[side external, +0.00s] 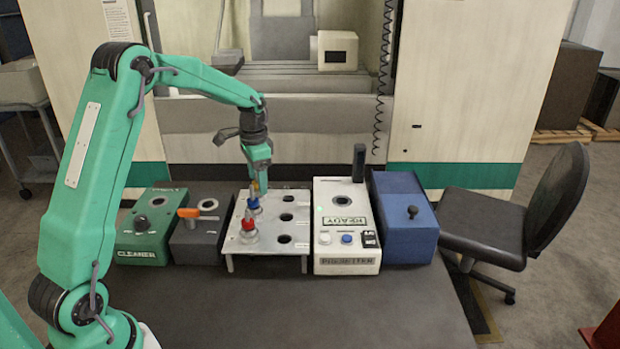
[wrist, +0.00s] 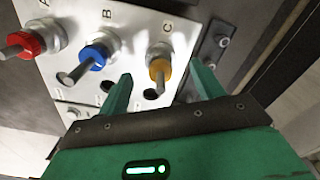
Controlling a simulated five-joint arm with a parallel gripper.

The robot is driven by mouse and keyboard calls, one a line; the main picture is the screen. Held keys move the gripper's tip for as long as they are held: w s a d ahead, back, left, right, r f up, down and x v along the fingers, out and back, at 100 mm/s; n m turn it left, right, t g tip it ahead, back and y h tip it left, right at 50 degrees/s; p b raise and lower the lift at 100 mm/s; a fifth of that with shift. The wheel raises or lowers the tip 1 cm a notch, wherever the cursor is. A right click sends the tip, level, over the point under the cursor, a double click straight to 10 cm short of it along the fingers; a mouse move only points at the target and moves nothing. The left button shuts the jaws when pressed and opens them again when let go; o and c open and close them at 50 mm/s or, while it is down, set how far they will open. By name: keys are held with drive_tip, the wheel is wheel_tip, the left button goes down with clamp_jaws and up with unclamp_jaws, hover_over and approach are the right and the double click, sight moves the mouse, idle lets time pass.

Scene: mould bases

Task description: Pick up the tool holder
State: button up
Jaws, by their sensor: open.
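Three tool holders stand upright in the left row of a metal rack (side external: 268,246): a red-collared one (side external: 248,226), a blue-collared one (side external: 253,204) and a yellow-collared one (side external: 257,186), mostly hidden by my gripper (side external: 260,178). In the wrist view the red holder (wrist: 30,44), blue holder (wrist: 94,57) and yellow holder (wrist: 160,68) stand beside the letters A, B and C. My gripper (wrist: 160,80) is open, with one green finger on each side of the yellow holder. Whether either finger touches it I cannot tell.
Left of the rack stand a grey box (side external: 196,240) with an orange lever and a green CLEANER box (side external: 148,235). Right of it are a white box (side external: 345,252) marked READY and a blue box (side external: 405,230). The front tabletop (side external: 300,315) is clear.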

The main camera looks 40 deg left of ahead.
drive_tip(key=shift+a+f, duration=0.1)
drive_tip(key=shift+f, duration=1.95)
drive_tip(key=shift+c, duration=0.2)
drive_tip(key=shift+r, duration=0.1)
drive_tip(key=c, duration=1.4)
drive_tip(key=shift+r, duration=0.15)
drive_tip(key=shift+r, duration=4.9)
